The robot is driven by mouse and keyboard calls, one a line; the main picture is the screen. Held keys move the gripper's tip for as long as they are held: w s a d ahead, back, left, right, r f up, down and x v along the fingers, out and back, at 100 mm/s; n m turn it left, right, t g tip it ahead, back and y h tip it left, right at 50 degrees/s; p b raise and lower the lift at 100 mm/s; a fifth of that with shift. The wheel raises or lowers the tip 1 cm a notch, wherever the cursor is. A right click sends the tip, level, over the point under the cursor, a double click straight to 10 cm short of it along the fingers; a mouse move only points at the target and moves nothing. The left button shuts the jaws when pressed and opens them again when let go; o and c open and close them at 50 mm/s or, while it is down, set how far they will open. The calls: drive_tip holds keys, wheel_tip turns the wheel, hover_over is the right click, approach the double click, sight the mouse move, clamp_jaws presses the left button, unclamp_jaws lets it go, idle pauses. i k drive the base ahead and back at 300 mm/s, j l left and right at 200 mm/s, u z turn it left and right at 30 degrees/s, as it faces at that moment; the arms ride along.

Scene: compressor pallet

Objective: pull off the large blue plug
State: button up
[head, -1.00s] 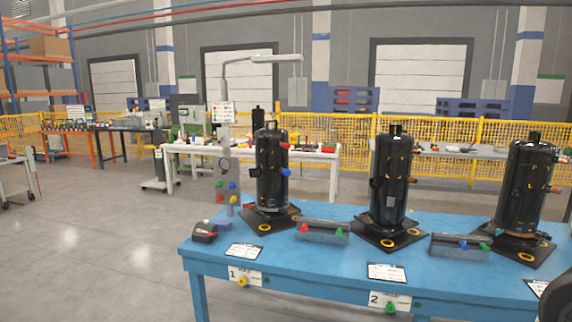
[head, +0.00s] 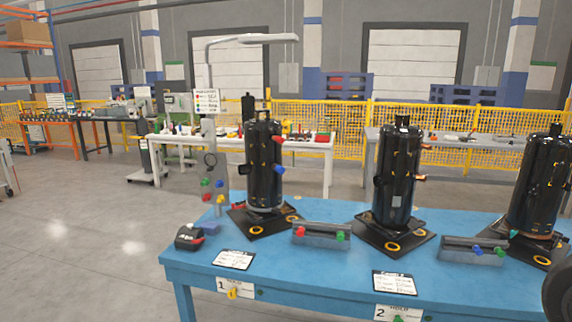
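A blue plug (head: 280,169) sticks out from the right side of the left black compressor (head: 263,165), below a red plug (head: 278,139). A smaller-looking blue plug (head: 219,184) is on the grey stand panel to the left. Another blue piece (head: 478,252) lies in the right grey tray (head: 455,254). I cannot tell their sizes exactly from here. My gripper is not in view. A dark rounded shape, perhaps part of my arm, cuts in at the lower right edge.
The blue table (head: 300,274) carries the middle compressor (head: 397,170), the right compressor (head: 538,185), another grey tray (head: 320,238) with red and green pieces, and a dark red-marked tool (head: 188,237). Open floor lies left of the table.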

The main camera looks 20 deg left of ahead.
sight(279, 169)
drive_tip(key=i+j+z, duration=0.35)
drive_tip(key=i+j, duration=1.2)
drive_tip(key=j, duration=0.15)
